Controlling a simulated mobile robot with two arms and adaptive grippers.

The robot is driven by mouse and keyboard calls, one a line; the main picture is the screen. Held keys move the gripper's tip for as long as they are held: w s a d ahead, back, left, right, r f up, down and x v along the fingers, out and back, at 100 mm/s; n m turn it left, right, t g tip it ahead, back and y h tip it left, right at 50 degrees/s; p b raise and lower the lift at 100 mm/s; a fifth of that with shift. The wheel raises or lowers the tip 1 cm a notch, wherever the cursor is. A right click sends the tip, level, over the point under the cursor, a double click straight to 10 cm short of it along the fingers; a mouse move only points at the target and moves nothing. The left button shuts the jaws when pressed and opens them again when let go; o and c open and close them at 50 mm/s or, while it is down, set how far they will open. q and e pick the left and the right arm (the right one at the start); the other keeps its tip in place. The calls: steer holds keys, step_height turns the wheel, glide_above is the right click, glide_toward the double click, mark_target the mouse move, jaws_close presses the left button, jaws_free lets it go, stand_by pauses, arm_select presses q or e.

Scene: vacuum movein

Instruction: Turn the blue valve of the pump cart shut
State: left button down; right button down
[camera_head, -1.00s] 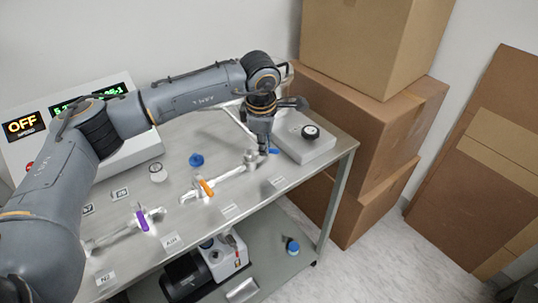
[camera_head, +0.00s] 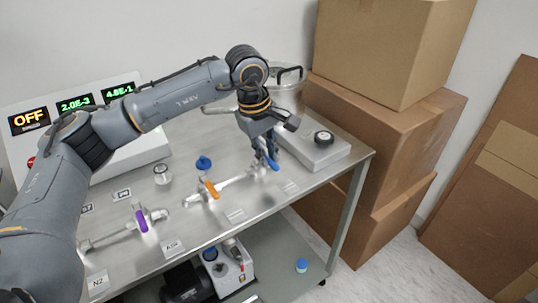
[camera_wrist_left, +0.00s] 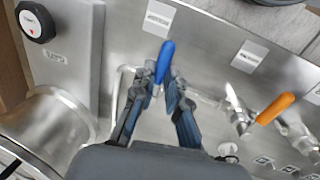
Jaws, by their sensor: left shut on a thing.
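The blue valve handle (camera_head: 272,165) is on the pipework at the right part of the cart top (camera_head: 240,205). In the left wrist view the blue handle (camera_wrist_left: 165,60) stands between the two fingers. My left gripper (camera_head: 266,158) reaches down onto it from above. It is shut on the blue handle in the left wrist view (camera_wrist_left: 163,85), near the handle's lower end. The valve body under the fingers is mostly hidden. My right gripper is in none of the views.
An orange valve handle (camera_head: 211,189) and a purple one (camera_head: 141,221) are further left on the cart. A grey box with a black knob (camera_head: 323,138) and a metal pot (camera_head: 287,94) stand close to the gripper. Cardboard boxes (camera_head: 385,130) stand right of the cart.

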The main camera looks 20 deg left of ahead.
stand_by(0.6)
arm_select(q)
steer(key=c, duration=1.4)
jaws_free()
steer(key=shift+o, duration=0.2)
step_height(320, 180, up, 12)
steer(key=s+a, duration=0.1)
steer(key=s, duration=0.1)
steer(key=shift+a, duration=0.25)
steer(key=shift+f, duration=0.15)
